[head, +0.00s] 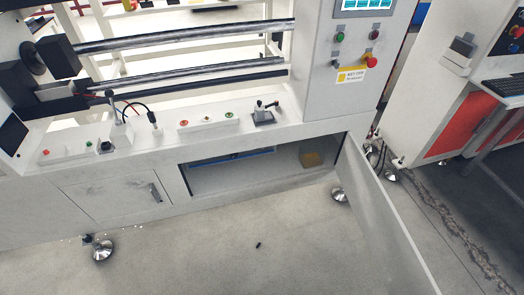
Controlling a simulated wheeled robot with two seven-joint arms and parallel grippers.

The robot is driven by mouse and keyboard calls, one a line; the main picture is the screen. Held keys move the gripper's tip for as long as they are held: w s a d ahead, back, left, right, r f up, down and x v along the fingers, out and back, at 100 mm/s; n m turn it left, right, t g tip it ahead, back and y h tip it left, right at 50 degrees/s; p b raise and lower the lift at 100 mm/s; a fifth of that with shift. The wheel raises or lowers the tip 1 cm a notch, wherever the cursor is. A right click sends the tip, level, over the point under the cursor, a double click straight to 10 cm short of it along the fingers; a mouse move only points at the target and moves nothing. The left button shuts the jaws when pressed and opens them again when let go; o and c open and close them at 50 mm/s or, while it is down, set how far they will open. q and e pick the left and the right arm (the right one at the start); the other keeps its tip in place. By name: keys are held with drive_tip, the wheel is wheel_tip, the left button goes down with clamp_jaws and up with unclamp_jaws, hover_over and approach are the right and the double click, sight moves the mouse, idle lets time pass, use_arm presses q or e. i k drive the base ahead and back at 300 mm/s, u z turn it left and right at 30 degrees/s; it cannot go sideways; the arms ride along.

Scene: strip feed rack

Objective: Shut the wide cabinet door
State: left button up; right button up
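The wide cabinet door (380,215) stands open at the right side of the low cabinet opening (235,175). It is a plain light grey panel, hinged at the opening's right edge. It swings out toward me, and its lower end reaches the bottom of the picture. Neither of my grippers is in view, and no part of my arms shows.
A smaller closed door (115,196) with a dark handle is left of the opening. Metal feet (102,249) stand under the machine. A red-and-white machine (455,120) stands at right. The floor (215,255) in front is clear except for a tiny dark object (258,245).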

sight(401, 267)
drive_tip(key=k, duration=1.65)
drive_tip(key=z, duration=2.25)
drive_tip(key=i, duration=3.3)
drive_tip(key=u, duration=3.2)
